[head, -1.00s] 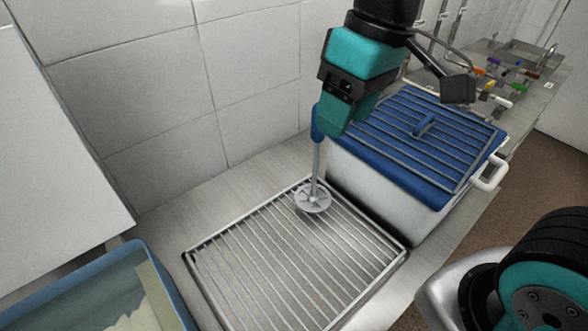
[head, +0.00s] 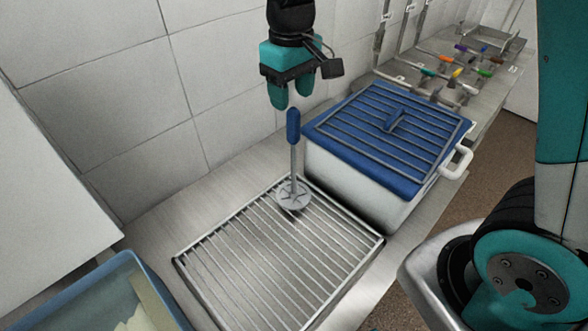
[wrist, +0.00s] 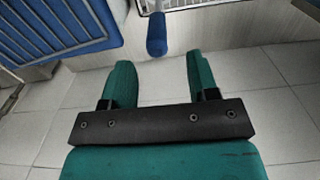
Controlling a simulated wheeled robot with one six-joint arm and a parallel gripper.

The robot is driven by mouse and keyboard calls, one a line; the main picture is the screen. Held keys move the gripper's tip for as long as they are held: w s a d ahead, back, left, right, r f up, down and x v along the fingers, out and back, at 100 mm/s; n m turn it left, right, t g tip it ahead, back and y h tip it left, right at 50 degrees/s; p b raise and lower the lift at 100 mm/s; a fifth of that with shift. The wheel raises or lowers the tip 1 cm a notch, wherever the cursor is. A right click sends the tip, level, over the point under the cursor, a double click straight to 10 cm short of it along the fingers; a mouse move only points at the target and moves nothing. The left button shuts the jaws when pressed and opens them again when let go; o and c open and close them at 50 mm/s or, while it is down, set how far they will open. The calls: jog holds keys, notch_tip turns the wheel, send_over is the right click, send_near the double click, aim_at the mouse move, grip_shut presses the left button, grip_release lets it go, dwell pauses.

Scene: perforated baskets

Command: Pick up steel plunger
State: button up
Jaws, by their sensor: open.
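The steel plunger (head: 293,165) stands upright on the wire rack (head: 215,262) in the head view. It has a blue handle (head: 293,126), a thin steel shaft and a round slotted disc at its foot. My gripper (head: 289,104) is open and empty, pointing down just above the top of the handle. In the wrist view the blue handle (wrist: 156,34) lies beyond the two green fingertips (wrist: 158,68), in line with the gap between them. The handle is not between the fingers.
A white bin with a blue ribbed lid (head: 350,165) stands right of the plunger. A blue-rimmed tub (head: 118,270) is at the lower left. The tiled wall (head: 130,100) rises behind. Several colourful-handled tools (head: 460,70) lie on the counter at the far right.

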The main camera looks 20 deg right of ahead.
aim_at(293, 108)
jog(key=shift+d+f+p, duration=0.15)
jog(key=shift+f+p, duration=1.1)
jog(key=shift+f, duration=2)
jog(key=shift+c, duration=0.4)
jog(key=shift+w, duration=0.1)
jog(key=c, duration=0.9)
